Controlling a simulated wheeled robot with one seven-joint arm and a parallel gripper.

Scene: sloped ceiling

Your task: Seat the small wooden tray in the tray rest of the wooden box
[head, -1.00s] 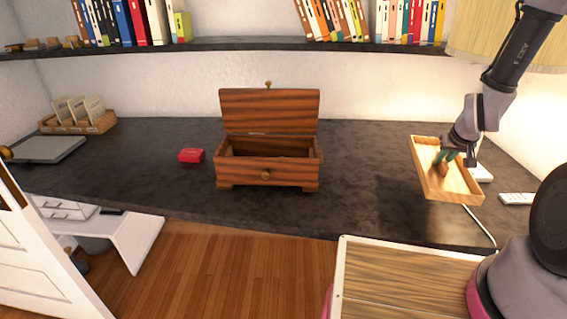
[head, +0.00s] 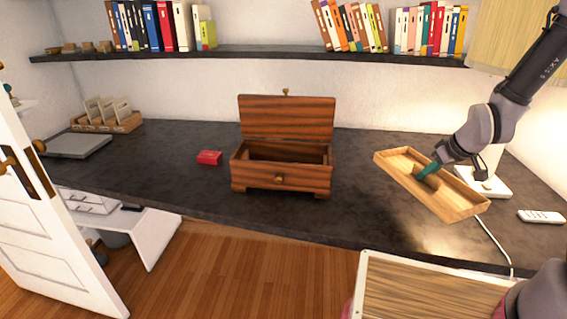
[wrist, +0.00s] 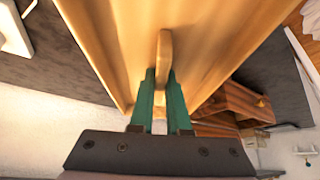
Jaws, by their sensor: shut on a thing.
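The small wooden tray (head: 463,200) is light wood, long and shallow, in the right part of the head view. My gripper (head: 427,171) is shut on a raised part in the middle of the tray. In the wrist view my green fingers (wrist: 161,95) close on either side of that thin grip, with the tray (wrist: 110,40) around them. The tray looks held a little above the counter and turned diagonally. The dark wooden box (head: 297,179) stands on the counter, left of the tray, with its lid up. Its tray rest inside cannot be made out clearly.
A white lamp base (head: 490,183) and a remote (head: 541,216) are to the right of the tray. Bare dark counter (head: 360,200) lies between box and tray. A bookshelf (head: 260,52) runs above.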

